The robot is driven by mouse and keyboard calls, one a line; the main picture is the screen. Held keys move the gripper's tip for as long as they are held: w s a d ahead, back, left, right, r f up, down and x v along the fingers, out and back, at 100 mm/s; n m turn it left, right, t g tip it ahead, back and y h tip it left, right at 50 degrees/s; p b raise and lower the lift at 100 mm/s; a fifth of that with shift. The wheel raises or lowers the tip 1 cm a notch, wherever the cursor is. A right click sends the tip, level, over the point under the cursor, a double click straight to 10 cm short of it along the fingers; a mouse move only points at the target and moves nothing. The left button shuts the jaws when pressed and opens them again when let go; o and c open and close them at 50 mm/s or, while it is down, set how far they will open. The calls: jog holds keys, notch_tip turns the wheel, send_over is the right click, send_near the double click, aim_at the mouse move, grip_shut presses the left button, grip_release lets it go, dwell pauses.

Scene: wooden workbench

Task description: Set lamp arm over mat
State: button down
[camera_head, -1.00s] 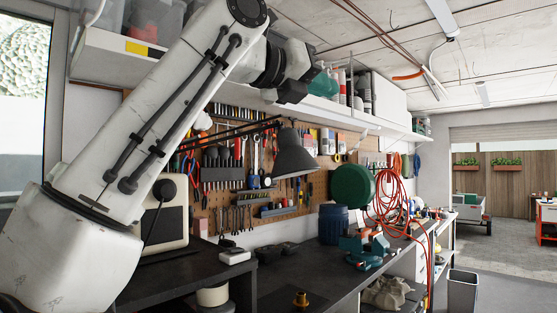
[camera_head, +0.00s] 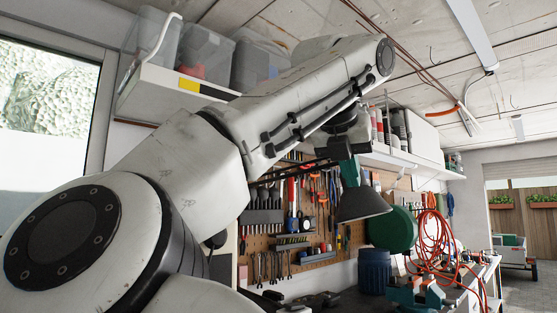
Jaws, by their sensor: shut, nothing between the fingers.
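The lamp has a dark grey cone shade (camera_head: 362,203) hanging in front of the pegboard. Its thin dark lamp arm (camera_head: 290,172) runs left from above the shade and passes behind my arm. My gripper (camera_head: 349,175) is shut and empty, just above the shade, with a teal part pointing down. I cannot tell whether it touches the lamp. My arm hides the lamp's base and part of its arm. The mat is not in view.
Tools hang on the pegboard (camera_head: 305,235) behind the lamp. A shelf (camera_head: 410,165) is close to my gripper. A dark green round case (camera_head: 391,231), blue tub (camera_head: 374,270) and teal vise (camera_head: 418,291) stand to the right. Red cable (camera_head: 430,240) hangs beside them.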

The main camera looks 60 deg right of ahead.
aim_at(363, 208)
jog(key=x, duration=0.4)
jog(key=p+x, duration=0.1)
jog(key=shift+d+r, duration=0.1)
jog(key=shift+d, duration=0.55)
jog(key=shift+w+d+f, duration=0.1)
jog(key=shift+d+f, duration=0.25)
jog(key=shift+d, duration=0.45)
